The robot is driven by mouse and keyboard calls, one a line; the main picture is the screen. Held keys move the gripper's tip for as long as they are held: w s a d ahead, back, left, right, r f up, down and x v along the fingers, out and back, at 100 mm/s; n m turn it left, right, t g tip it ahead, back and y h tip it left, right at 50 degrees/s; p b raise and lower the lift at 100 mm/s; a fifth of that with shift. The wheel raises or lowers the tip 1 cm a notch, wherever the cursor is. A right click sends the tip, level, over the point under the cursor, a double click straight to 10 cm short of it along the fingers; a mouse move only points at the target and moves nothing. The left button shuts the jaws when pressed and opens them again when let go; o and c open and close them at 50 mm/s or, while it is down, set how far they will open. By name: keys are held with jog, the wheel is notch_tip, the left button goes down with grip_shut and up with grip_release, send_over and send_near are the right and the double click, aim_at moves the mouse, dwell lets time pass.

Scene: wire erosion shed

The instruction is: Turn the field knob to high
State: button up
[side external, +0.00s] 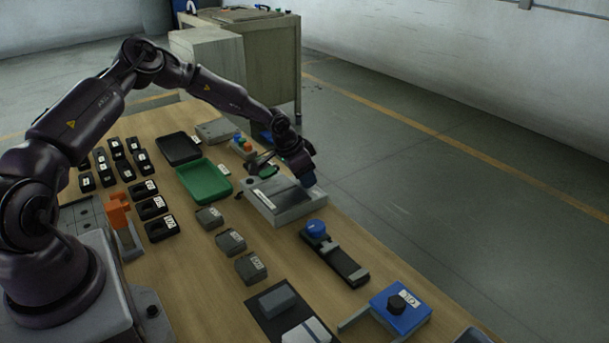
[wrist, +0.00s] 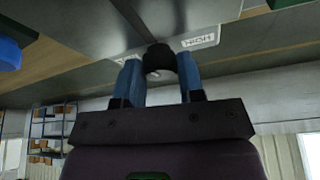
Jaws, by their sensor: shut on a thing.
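A grey box with a dark sloping face (side external: 284,211) stands near the right edge of the wooden table in the side view. My gripper (side external: 308,182) reaches down to the far right end of this box. In the wrist view my gripper (wrist: 160,72) has its two blue fingers shut on a black round knob (wrist: 159,58), one finger on each side. A white label reading HIGH (wrist: 199,40) lies just right of the knob there. Part of another white label shows left of the knob, its text unreadable. I cannot see a pointer mark on the knob. In the side view the knob is hidden.
A black bar with a blue knob (side external: 316,228) and a blue box with a black knob (side external: 398,302) stand nearer the camera. A green tray (side external: 204,181) and grey blocks lie left of the box. An orange piece (side external: 119,212) stands near my base.

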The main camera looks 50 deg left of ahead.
dwell(0.3)
jog(key=o, duration=0.9)
jog(key=v, duration=1.3)
